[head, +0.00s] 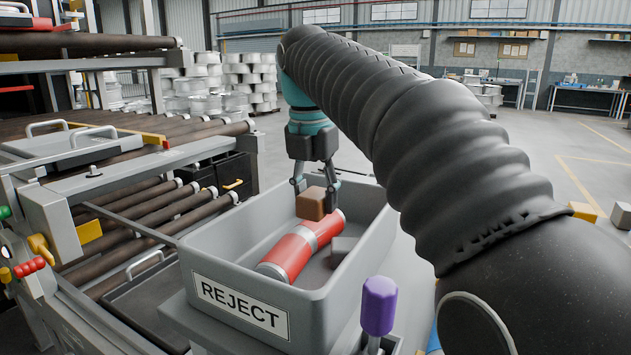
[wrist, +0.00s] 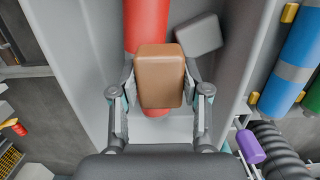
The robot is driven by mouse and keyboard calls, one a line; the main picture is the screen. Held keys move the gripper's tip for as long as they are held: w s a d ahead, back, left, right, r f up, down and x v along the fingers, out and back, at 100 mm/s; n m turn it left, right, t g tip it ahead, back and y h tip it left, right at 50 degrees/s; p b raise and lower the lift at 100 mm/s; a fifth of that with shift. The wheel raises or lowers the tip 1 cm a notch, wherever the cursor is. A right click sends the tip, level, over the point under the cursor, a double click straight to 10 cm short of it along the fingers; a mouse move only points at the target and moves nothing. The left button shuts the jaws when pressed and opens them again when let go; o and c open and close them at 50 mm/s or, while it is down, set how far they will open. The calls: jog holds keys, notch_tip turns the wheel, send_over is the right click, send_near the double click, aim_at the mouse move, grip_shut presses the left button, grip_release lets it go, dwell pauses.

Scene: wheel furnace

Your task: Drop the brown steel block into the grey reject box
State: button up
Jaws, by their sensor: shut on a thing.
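The brown steel block (head: 311,203) is between the fingers of my gripper (head: 316,185), which is shut on it. In the wrist view the brown block (wrist: 160,76) sits between the two fingertips of my gripper (wrist: 160,85). The grey reject box (head: 199,255) has a white REJECT label on its front. The block is over the inside of the box, apparently above a red cylinder. The exact height over the contents is hard to tell.
The box holds a red cylinder with a grey band (head: 287,256) and a grey block (head: 343,246). A purple-topped handle (head: 378,305) stands at the box's front right. A roller conveyor (head: 140,205) runs along the left.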

aim_at(313, 194)
jog(key=shift+f, duration=0.15)
jog(key=o, duration=1.4)
jog(key=r, duration=0.6)
jog(key=shift+s+a+r, duration=0.25)
jog(key=shift+s+r, duration=0.05)
jog(key=shift+r, duration=0.4)
jog(key=shift+s, duration=0.1)
